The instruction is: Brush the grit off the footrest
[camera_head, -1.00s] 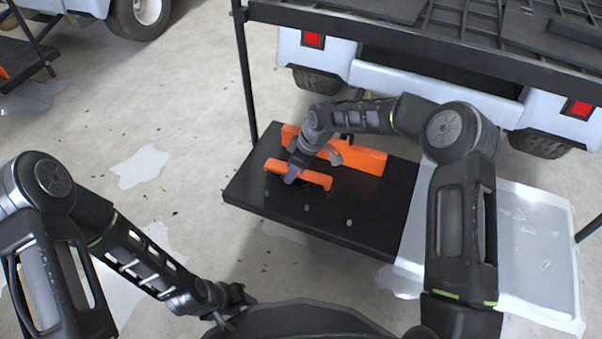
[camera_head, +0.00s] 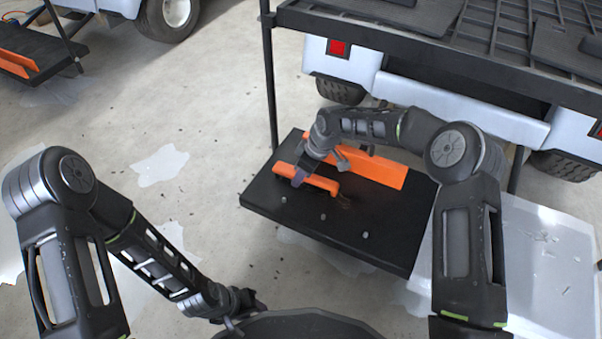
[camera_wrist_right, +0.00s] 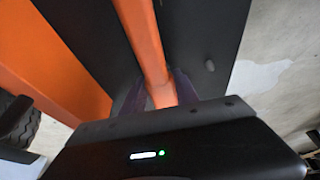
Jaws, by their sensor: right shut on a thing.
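The footrest (camera_head: 265,200) is a black flat platform behind the cart, with an upright orange board (camera_head: 385,172) along its far side. Several small grey lumps of grit (camera_head: 365,235) lie on its near half. My right gripper (camera_head: 299,178) is shut on an orange bar (camera_head: 320,182), probably the brush handle, low over the footrest. The bar also shows between the jaws in the right wrist view (camera_wrist_right: 146,45). Its underside is hidden; a faint brownish patch shows by its right end. My left gripper (camera_head: 240,303) is low at the front, its jaws unclear.
The cart (camera_head: 455,110) with a black rack roof stands behind the footrest. A thin black post (camera_head: 270,80) rises at the footrest's far left corner. A pale sheet (camera_head: 525,260) lies to the right. Open floor (camera_head: 205,190) lies to the left.

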